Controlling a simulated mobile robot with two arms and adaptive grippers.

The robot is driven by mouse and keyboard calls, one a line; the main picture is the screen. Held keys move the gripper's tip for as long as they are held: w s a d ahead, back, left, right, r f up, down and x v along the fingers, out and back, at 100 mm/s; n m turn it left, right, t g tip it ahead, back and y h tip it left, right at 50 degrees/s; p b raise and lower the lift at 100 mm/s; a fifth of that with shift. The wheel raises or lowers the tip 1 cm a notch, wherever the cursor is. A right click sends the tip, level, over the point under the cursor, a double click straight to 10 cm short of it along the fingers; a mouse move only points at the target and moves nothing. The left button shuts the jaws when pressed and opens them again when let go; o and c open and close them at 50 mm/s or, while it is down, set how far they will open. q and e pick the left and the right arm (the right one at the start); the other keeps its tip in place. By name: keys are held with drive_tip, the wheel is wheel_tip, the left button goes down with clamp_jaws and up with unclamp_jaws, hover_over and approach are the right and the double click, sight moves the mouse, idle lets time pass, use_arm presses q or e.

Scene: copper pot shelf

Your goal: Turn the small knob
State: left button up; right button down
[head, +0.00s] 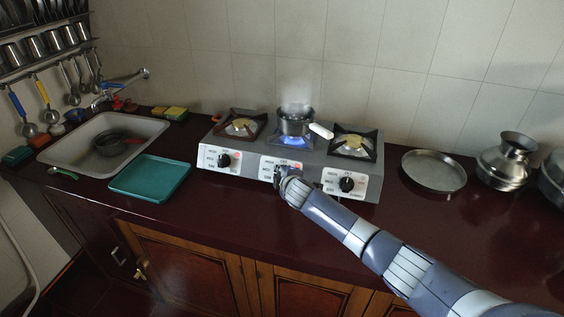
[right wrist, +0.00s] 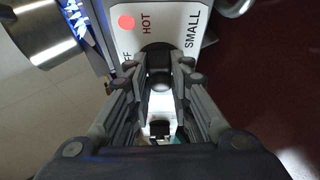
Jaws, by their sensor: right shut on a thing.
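A grey stove (head: 262,150) with several burners stands on the counter. Its black left knob (head: 224,160) and black right knob (head: 346,184) are in plain sight in the head view. My right gripper (head: 280,174) is at the middle control panel and covers the middle knob there. In the right wrist view the dark middle knob (right wrist: 159,82) sits between the fingers of my right gripper (right wrist: 158,70), which are shut on it. The panel (right wrist: 150,20) around it reads HOT and SMALL, with a red dot. My left gripper is not in view.
A steaming pot (head: 296,122) with a white handle stands over a blue flame (head: 298,142) on the middle burner. A teal tray (head: 150,178) and sink (head: 78,140) are at left. A round metal plate (head: 433,171) and metal pot (head: 508,160) are at right.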

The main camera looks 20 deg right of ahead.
drive_tip(key=n+p, duration=0.1)
drive_tip(key=p, duration=0.1)
drive_tip(key=r+n+g+p, duration=0.1)
drive_tip(key=n, duration=0.1)
drive_tip(key=shift+w+g+p, duration=0.2)
drive_tip(key=shift+g+p, duration=0.1)
drive_tip(key=shift+p, duration=0.05)
drive_tip(key=shift+f+n+g+p, duration=0.15)
drive_tip(key=shift+n+g+p, duration=0.15)
drive_tip(key=shift+n, duration=0.5)
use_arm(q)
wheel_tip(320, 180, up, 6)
use_arm(e)
drive_tip(key=shift+n+g, duration=0.5)
drive_tip(key=shift+n, duration=0.3)
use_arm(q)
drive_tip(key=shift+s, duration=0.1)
use_arm(e)
drive_tip(key=shift+f, duration=0.1)
drive_tip(key=c, duration=1.4)
unclamp_jaws()
drive_tip(key=shift+w+f, duration=0.1)
drive_tip(key=shift+c, duration=0.2)
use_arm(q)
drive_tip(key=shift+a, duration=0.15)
